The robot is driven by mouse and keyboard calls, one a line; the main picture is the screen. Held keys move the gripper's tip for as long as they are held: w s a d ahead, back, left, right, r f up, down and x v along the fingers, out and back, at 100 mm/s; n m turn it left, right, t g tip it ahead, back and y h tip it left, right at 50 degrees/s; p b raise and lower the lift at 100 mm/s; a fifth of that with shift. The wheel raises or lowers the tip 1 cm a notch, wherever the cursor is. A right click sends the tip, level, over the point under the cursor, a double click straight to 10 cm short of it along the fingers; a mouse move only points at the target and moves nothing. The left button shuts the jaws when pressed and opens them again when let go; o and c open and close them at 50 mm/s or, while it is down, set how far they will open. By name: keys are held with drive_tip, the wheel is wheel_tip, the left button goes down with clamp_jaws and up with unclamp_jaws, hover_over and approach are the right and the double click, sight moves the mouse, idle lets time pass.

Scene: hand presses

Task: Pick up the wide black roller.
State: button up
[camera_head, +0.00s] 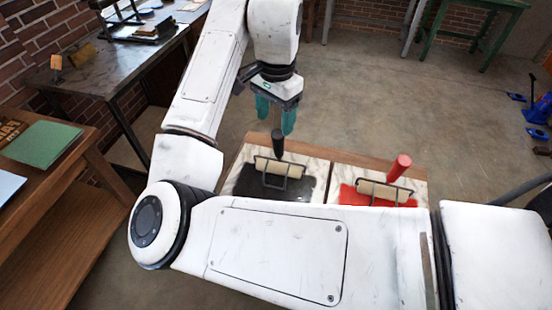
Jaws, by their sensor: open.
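The wide black roller (277,143) has a black upright handle, a wire frame and a pale cylinder. It rests on a patch of black ink on a marble slab (311,164). My gripper (275,118) has teal fingers that point down and stand apart. It is open and empty, above and close behind the black roller's handle. I cannot tell the exact gap between the fingers and the handle. Part of the black ink patch is hidden by my white arm.
A red-handled roller (399,168) lies on red ink on the slab to the right. My arm crosses the front and hides the table's near side. A dark bench (87,77) stands at the left, and a wooden table with a green sheet (42,143) is nearer. Open floor lies behind.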

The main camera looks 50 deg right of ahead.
sight(278, 133)
wheel_tip(278, 133, down, 3)
drive_tip(key=shift+r, duration=0.1)
drive_tip(key=shift+d+f+p, duration=0.2)
drive_tip(key=shift+f+p, duration=0.05)
drive_tip(key=shift+f, duration=0.65)
drive_tip(key=shift+d+f+p, duration=0.15)
drive_tip(key=shift+f+p, duration=0.1)
drive_tip(key=shift+f, duration=0.6)
drive_tip(key=shift+d+f+p, duration=0.2)
drive_tip(key=shift+f+p, duration=0.05)
drive_tip(key=shift+f, duration=0.65)
drive_tip(key=c, duration=1)
